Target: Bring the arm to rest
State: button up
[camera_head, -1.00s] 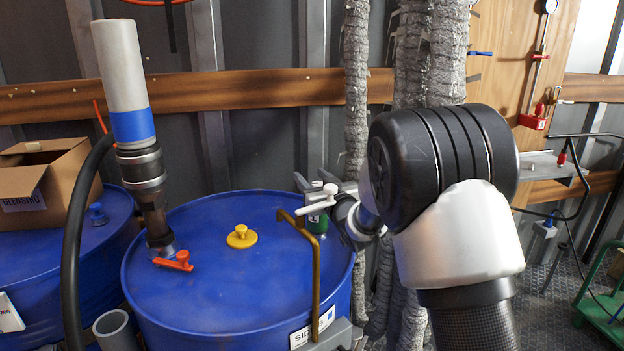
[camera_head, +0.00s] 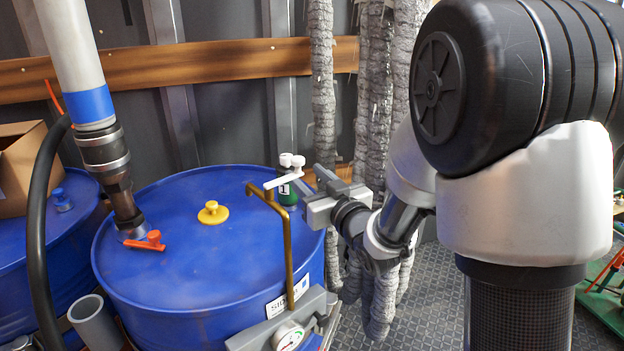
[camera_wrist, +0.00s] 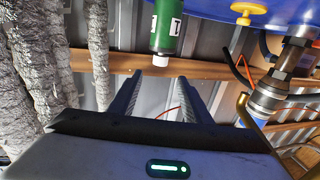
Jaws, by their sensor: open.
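My gripper (camera_head: 314,180) is at the right side of the blue drum (camera_head: 160,270), its fingers pointing left and back. In the wrist view my gripper (camera_wrist: 160,80) shows two parallel fingers set apart with nothing between them. A green bottle (camera_head: 288,193) with a white cap stands at the right rim of the drum, just beyond the fingertips. In the wrist view the green bottle (camera_wrist: 166,32) appears upside down ahead of the fingers, apart from them. My arm fills the right side of the head view.
A pressure gauge (camera_head: 288,337) sits at the drum's front. A yellow cap (camera_head: 212,212) and an orange-handled valve (camera_head: 153,240) are on the drum top. Wrapped grey pipes (camera_head: 378,100) stand behind my arm.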

jog(key=shift+v, duration=0.95)
jog(key=s+d+r+m+g+h, duration=0.35)
jog(key=s+d+h, duration=0.3)
jog(key=d, duration=0.45)
jog(key=s+d+f+m+g+h+p, duration=0.15)
jog(key=s+g, duration=0.55)
jog(key=s, duration=1.6)
notch_tip(320, 180, up, 21)
jog(key=p, duration=2.1)
jog(key=shift+d+m, duration=0.3)
jog(key=shift+d, duration=0.1)
